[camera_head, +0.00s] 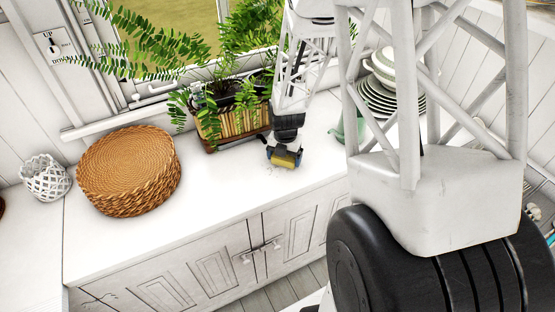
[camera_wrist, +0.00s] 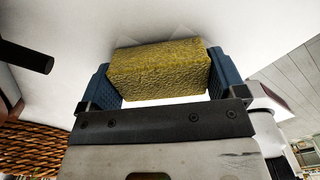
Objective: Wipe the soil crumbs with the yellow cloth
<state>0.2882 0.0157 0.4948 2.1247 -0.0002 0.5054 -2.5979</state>
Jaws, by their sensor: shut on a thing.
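The yellow cloth (camera_wrist: 160,72) looks like a thick, rough-textured block in the wrist view. It sits between the two blue fingers of my gripper (camera_wrist: 158,84), which is shut on it. In the head view the cloth (camera_head: 286,160) shows as a small yellow patch at the tip of my gripper (camera_head: 283,154), low over the white counter, just right of the planter. I cannot tell whether the cloth touches the counter. Faint pale specks show on the counter just below the gripper in the head view; I cannot tell whether they are the soil crumbs.
A wooden planter (camera_head: 232,124) with ferns stands left of my gripper, by the window. A woven basket (camera_head: 130,165) and a white lattice pot (camera_head: 45,178) stand further left. Stacked plates (camera_head: 376,98) and a green vessel stand right. The counter's front (camera_head: 215,200) is clear.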

